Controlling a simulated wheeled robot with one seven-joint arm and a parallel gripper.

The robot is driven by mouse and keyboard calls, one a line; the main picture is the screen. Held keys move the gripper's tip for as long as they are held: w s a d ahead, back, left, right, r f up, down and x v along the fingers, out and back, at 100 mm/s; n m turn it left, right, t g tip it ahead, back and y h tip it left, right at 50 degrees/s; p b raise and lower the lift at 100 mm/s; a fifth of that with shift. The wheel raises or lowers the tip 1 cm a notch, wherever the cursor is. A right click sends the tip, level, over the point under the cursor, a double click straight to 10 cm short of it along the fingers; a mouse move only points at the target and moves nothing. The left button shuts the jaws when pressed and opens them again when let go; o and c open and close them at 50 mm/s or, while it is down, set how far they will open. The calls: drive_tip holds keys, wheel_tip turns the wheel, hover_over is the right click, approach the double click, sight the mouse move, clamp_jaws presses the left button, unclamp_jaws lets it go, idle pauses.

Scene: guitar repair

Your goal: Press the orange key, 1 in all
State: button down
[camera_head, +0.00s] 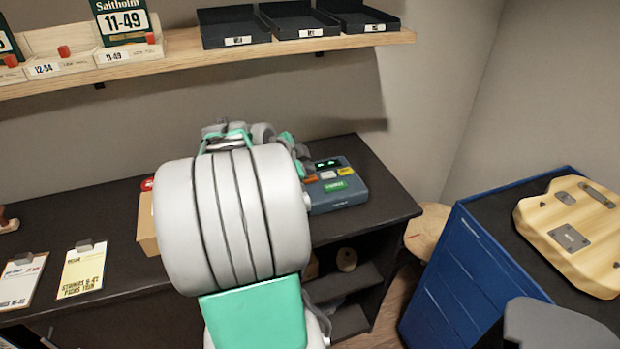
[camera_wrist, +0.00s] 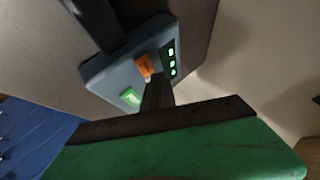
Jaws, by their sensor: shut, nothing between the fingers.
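A blue-grey key box (camera_head: 350,193) stands on the dark bench, with a lit green display and several coloured keys. Its orange key (camera_head: 309,179) shows at the left of the key row, and a yellow key (camera_head: 345,171) is at the right. In the wrist view, an orange key (camera_wrist: 143,65) is beside the tip of my gripper (camera_wrist: 151,82). My gripper is shut and empty, pointing at the key row. I cannot tell whether the tip touches a key. The fingers cover part of the row.
A wooden shelf (camera_head: 190,50) with black trays and string packs runs above the bench (camera_head: 385,195). A cardboard box (camera_head: 147,222) and clipboards (camera_head: 82,268) are to the left. A blue cabinet (camera_head: 465,265) bearing a guitar body (camera_head: 575,235) stands at right.

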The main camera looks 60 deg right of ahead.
drive_tip(key=shift+f, duration=0.1)
drive_tip(key=shift+f+b, duration=0.35)
drive_tip(key=shift+b, duration=0.35)
drive_tip(key=shift+f+b, duration=0.4)
drive_tip(key=shift+b, duration=0.15)
idle(0.4)
drive_tip(key=shift+r, duration=0.1)
drive_tip(key=shift+r+p, duration=0.35)
drive_tip(key=shift+r, duration=0.4)
drive_tip(key=shift+r+p, duration=1.2)
drive_tip(key=shift+r, duration=1.3)
